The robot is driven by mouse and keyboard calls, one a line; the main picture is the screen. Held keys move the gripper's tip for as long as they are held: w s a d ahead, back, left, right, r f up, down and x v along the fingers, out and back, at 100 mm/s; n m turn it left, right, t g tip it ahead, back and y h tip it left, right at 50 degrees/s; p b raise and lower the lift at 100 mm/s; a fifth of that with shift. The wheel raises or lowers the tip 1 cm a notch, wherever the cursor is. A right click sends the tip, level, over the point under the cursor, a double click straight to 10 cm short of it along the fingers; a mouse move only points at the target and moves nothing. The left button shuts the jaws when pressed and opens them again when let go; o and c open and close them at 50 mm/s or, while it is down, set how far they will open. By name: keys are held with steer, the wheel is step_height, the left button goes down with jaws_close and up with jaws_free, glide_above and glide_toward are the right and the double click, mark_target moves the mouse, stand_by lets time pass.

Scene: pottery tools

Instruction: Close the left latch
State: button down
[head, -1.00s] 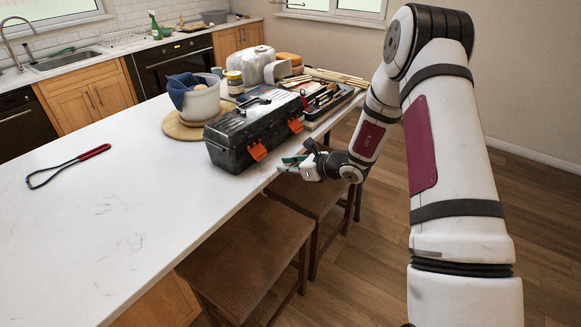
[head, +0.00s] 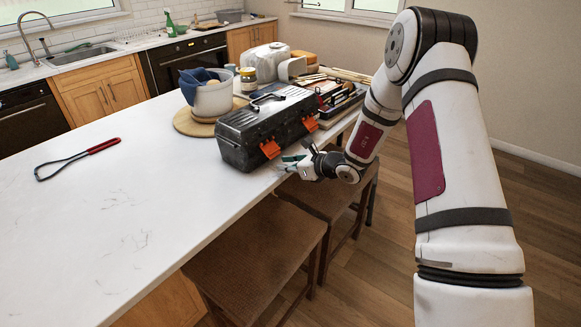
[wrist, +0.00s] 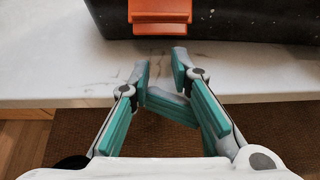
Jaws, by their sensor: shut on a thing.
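A black toolbox (head: 243,151) stands near the counter's edge with two orange latches on its front. The left latch (head: 270,148) and the right latch (head: 309,123) both stick outward from the box. In the wrist view one orange latch (wrist: 160,14), seemingly the left one, is at top centre on the dark box front. My gripper (head: 289,159) is just in front of the box at the counter edge. Its teal fingers (wrist: 161,62) point at that latch, apart from it. The fingertips stand partly apart and I see no separate object between them.
A white counter (head: 110,215) bears the box. A tool tray (head: 342,103) is right of it, and a pot (head: 213,98) on a round board is behind it. A red-handled loop tool (head: 103,145) lies left. Stools (head: 257,250) stand below the edge.

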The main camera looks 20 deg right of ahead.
mark_target(275, 154)
steer(key=shift+w+a+b, duration=0.45)
steer(key=shift+w+a, duration=0.2)
steer(key=shift+w, duration=0.3)
steer(key=shift+w+a+b, duration=0.45)
steer(key=shift+w+a, duration=0.15)
steer(key=shift+w, duration=0.3)
steer(key=shift+s+d+r+p, duration=0.15)
steer(key=shift+r+p, duration=0.45)
steer(key=shift+r, duration=0.65)
steer(key=shift+p+v, duration=0.7)
steer(key=shift+v, duration=0.3)
steer(key=shift+s+d+r+p, duration=0.1)
steer(key=shift+s+r+p, duration=0.2)
steer(key=shift+r, duration=0.25)
steer(key=r, duration=0.1)
steer(key=w+r, duration=0.1)
steer(key=r, duration=0.1)
steer(key=a+r, duration=0.1)
steer(key=r, duration=0.1)
steer(key=shift+w+r, duration=0.25)
steer(key=shift+w+a, duration=0.1)
steer(key=shift+w, duration=0.05)
